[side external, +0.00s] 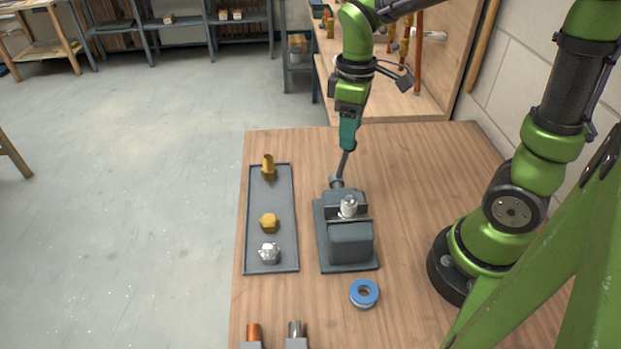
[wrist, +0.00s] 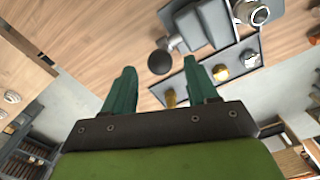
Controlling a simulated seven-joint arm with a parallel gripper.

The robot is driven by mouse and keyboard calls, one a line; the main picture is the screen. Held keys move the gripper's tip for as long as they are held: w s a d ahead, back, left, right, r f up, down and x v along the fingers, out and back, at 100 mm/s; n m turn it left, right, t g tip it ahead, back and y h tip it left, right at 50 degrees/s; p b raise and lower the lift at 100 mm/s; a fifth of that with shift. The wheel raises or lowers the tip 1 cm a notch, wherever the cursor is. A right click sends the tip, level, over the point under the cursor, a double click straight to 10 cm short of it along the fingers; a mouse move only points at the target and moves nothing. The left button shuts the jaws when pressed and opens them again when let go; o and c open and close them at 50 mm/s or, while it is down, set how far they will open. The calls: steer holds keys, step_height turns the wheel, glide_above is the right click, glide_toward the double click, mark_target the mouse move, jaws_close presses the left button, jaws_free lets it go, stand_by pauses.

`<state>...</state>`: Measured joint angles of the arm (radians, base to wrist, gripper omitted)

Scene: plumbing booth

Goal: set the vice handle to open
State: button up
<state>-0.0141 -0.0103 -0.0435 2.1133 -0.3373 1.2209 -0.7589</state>
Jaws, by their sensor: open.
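The grey vice (side external: 350,243) stands on the wooden bench, with a silver fitting (side external: 348,206) at its jaws. Its dark handle (side external: 344,166) rises from the screw end, leaning slightly right in the side view. In the wrist view, the vice (wrist: 203,22) is at the top and the handle's round dark knob (wrist: 160,62) shows between the two teal fingers. My gripper (side external: 348,146) points down at the handle's upper end. It is open; in the wrist view its fingertips (wrist: 159,70) stand apart, with gaps on both sides of the knob. Whether the fingers reach down past the knob is unclear.
A grey tray (side external: 247,222) left of the vice holds two brass fittings (side external: 269,222) and a silver one (side external: 269,253). A blue tape roll (side external: 364,293) lies in front of the vice. Copper and grey pipes (side external: 253,331) stand at the near edge.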

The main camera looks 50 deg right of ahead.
mark_target(341, 167)
steer(key=shift+f, duration=1.3)
jaws_close()
